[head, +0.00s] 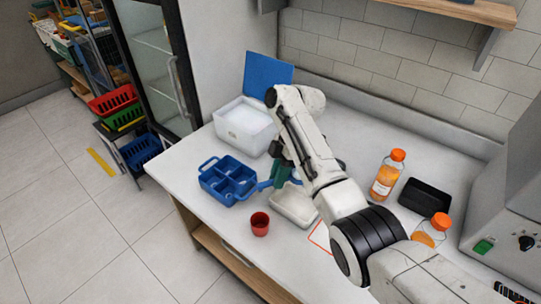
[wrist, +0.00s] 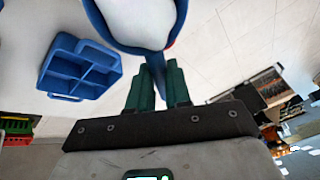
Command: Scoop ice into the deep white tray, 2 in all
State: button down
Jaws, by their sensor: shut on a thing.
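My gripper (head: 281,178) is shut on the handle of a blue scoop (head: 265,185). In the wrist view the green fingers (wrist: 157,88) close around the handle, and the scoop's bowl (wrist: 178,30) shows a blue rim around a smooth white area. I cannot tell whether that white is ice. The deep white tray (head: 297,208) stands on the counter just below and right of my gripper, partly hidden by my arm; its contents are unclear. A white ice box (head: 243,132) with its blue lid (head: 267,72) open stands behind, with white contents inside.
A blue divided caddy (head: 228,194) is left of the scoop, also in the wrist view (wrist: 80,68). A red cup (head: 260,224) stands near the front edge. A juice bottle (head: 386,178), black tray (head: 424,198) and second orange-capped container (head: 432,232) are at right.

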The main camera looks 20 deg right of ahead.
notch_tip(320, 180, down, 7)
jog(key=s+n+t+y+b, duration=0.1)
jog(key=n+t+y+b, duration=0.1)
jog(key=t+b, duration=1)
jog(key=b, duration=0.3)
jog(key=shift+s+d+f+n, duration=0.15)
jog(key=shift+s+n, duration=0.2)
jog(key=shift+n, duration=0.05)
dwell(0.4)
jog(key=shift+t+b, duration=0.6)
jog(key=shift+b, duration=0.45)
jog(key=shift+s+t+b, duration=0.15)
jog(key=shift+t+b, duration=0.15)
jog(key=shift+b, duration=0.4)
